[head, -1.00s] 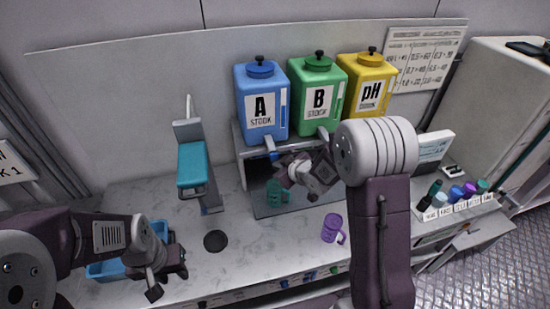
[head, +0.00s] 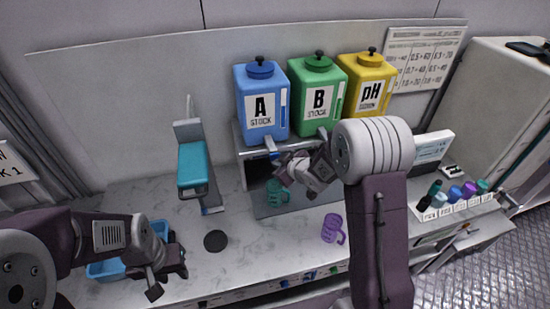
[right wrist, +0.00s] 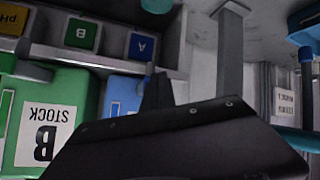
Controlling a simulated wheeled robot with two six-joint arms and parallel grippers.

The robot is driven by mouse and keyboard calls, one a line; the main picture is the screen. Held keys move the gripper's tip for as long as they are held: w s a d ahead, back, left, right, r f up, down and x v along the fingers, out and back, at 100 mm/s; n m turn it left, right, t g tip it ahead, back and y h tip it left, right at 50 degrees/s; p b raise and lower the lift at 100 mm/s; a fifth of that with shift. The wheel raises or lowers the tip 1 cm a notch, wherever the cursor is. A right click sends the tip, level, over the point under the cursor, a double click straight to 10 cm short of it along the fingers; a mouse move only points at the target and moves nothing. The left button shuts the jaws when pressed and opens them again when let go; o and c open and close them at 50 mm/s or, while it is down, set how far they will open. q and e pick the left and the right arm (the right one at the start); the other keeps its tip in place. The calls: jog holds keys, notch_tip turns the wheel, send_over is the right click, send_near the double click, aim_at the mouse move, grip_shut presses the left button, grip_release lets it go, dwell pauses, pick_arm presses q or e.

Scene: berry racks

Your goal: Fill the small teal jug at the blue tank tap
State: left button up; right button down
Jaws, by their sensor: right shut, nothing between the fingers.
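The small teal jug (head: 278,194) stands on the dark board below the tanks, under the blue tank's front. The blue tank (head: 259,85), labelled A STOCK, sits at the left end of the raised shelf. My left gripper (head: 168,281) is open and empty at the lower left.
A green tank (head: 317,90) and a yellow tank (head: 366,85) stand right of the blue one. A purple mug (head: 331,229) stands on the counter. A teal-topped stand (head: 193,165), a black disc (head: 215,241) and a blue tray (head: 105,270) are left. Capped bottles (head: 455,194) stand right.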

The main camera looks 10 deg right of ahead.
jog(key=shift+w, duration=0.55)
dwell(1.6)
jog(key=shift+s, duration=0.15)
dwell(0.8)
jog(key=shift+s, duration=0.85)
jog(key=s+b, duration=0.1)
jog(key=s, duration=0.4)
jog(key=shift+d+b, duration=0.1)
jog(key=shift+b, duration=0.25)
